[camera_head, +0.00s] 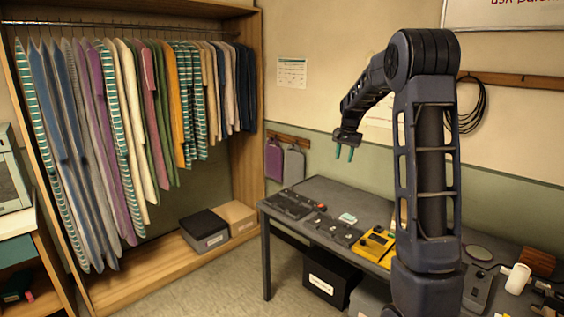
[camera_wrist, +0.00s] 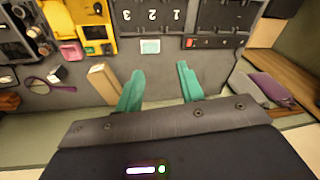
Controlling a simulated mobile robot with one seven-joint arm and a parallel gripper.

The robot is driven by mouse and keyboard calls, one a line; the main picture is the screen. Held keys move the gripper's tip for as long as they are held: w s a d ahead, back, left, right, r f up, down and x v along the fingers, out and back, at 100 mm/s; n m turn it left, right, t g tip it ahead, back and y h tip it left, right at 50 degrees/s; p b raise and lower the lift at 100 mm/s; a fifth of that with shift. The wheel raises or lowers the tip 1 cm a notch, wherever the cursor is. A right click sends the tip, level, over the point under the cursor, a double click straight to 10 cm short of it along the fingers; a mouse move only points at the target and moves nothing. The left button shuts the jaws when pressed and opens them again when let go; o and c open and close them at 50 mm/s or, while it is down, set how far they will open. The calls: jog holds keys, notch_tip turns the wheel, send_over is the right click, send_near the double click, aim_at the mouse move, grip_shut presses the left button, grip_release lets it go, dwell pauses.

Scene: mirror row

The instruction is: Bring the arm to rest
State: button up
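My gripper (camera_head: 344,152) hangs in the air above the far left part of the grey table (camera_head: 325,188), fingers pointing down. In the wrist view my gripper (camera_wrist: 158,90) shows two teal fingers set well apart, with nothing between them. My dark blue arm reaches up from the right and bends over at the top toward the wall. The fingers touch nothing that I can see.
The table holds black numbered trays (camera_wrist: 150,14), a small pale card (camera_head: 348,218), a yellow device (camera_head: 375,243) and a white mug (camera_head: 517,278). A wardrobe of hanging clothes (camera_head: 130,120) stands left. Boxes (camera_head: 204,230) sit on its base. Open floor lies in front.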

jog(key=s+d+r+n+t, duration=0.15)
jog(key=s+r, duration=0.25)
jog(key=s, duration=0.8)
jog(key=s+r+n, duration=0.2)
jog(key=s+r, duration=0.1)
jog(key=s, duration=0.8)
jog(key=s+f+n, duration=0.1)
jog(key=s+f, duration=0.1)
jog(key=s, duration=0.8)
jog(key=s+f+n, duration=0.1)
jog(key=s+f, duration=0.1)
jog(key=s, duration=0.9)
jog(key=shift+d+f+n+t, duration=0.25)
jog(key=shift+f+n+t, duration=0.1)
jog(key=shift+f+t, duration=0.1)
jog(key=shift+s, duration=0.1)
